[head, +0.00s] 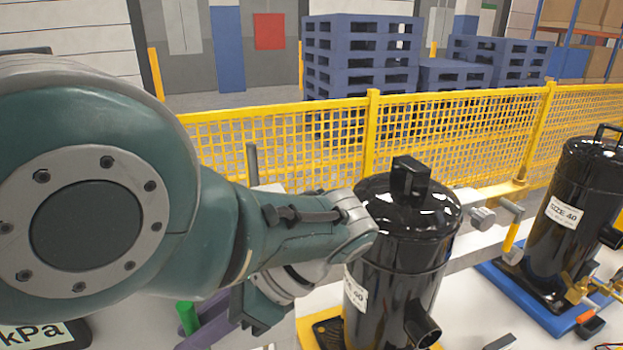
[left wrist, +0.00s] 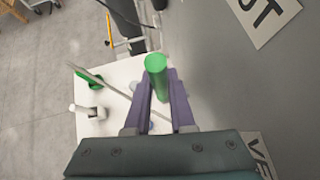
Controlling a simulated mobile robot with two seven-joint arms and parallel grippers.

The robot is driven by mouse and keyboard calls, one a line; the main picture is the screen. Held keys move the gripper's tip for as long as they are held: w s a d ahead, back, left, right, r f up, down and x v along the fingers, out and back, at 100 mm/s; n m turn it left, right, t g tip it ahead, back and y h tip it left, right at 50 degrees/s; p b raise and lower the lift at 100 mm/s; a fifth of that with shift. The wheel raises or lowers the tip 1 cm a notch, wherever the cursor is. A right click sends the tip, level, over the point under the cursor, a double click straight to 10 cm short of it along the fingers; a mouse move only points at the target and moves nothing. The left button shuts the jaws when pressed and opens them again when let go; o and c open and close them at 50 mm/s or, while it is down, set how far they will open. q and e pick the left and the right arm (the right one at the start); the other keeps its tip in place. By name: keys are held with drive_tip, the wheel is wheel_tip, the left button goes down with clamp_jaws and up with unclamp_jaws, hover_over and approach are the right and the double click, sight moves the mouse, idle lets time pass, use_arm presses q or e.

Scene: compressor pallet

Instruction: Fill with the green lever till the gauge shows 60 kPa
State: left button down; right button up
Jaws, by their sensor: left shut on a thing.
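The green lever (head: 187,316) shows at the lower left of the head view, partly hidden by my left arm. In the left wrist view the lever (left wrist: 156,68) is a green round grip between the purple fingers. My left gripper (left wrist: 159,86) is shut on it; its purple fingers also show in the head view (head: 208,328). A dark-edged panel with a "kPa" label (head: 35,335) is cut off at the lower left corner. No gauge dial or reading can be seen; my arm covers much of that side. My right gripper is not in view.
A black compressor (head: 410,235) stands on a yellow base just right of my left wrist. Another compressor (head: 570,215) stands on a blue base (head: 540,312) at right. A yellow mesh fence (head: 450,130) runs behind. In the left wrist view, another green part (left wrist: 88,79) lies left of the lever.

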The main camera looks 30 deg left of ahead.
use_arm(q)
drive_tip(key=c, duration=0.8)
unclamp_jaws()
drive_tip(key=shift+o, duration=0.2)
drive_tip(key=b+v, duration=0.4)
drive_tip(key=v, duration=0.6)
